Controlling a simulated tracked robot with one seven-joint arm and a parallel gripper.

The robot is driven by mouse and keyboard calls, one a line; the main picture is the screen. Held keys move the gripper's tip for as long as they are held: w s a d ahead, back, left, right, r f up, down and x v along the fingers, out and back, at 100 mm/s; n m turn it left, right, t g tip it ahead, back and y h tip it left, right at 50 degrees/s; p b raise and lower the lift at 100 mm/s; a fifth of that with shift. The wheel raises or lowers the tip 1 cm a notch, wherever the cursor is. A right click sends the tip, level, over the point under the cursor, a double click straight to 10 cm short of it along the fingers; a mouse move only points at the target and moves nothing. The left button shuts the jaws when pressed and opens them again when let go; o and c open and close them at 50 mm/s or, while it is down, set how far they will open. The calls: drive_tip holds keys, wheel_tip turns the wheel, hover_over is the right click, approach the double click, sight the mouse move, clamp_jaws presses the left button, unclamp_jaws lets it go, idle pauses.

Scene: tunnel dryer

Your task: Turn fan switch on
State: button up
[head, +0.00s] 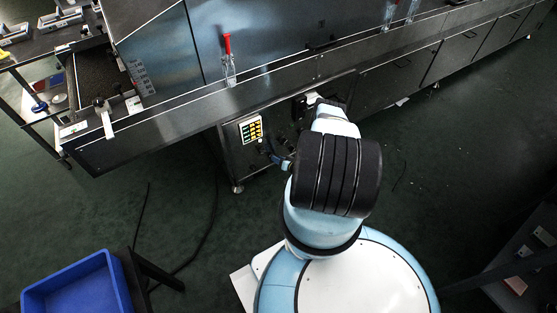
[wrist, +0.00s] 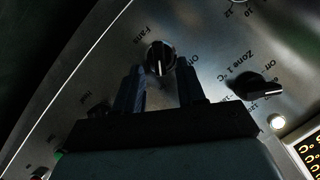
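The fan switch (wrist: 158,57) is a round black knob with a white pointer line, under the label "Fans" on the dryer's metal panel. Its pointer points down in the wrist view. A short label at its right cannot be read surely. My gripper (wrist: 160,75) is open, with one dark finger at the lower left of the knob and one at the lower right. There are visible gaps between the fingers and the knob, and I cannot tell how deep they reach. In the head view my arm mostly hides the gripper and the switch.
The "Zone 1" knob (wrist: 262,87) sits at the right, near a lit white button (wrist: 277,122) and the yellow-digit display (head: 250,129). The conveyor edge (head: 290,85) overhangs the panel. A blue bin (head: 75,288) stands at lower left. Cables lie on the floor.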

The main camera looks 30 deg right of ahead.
drive_tip(key=v, duration=1.3)
drive_tip(key=shift+s+d, duration=0.1)
drive_tip(key=shift+s, duration=0.05)
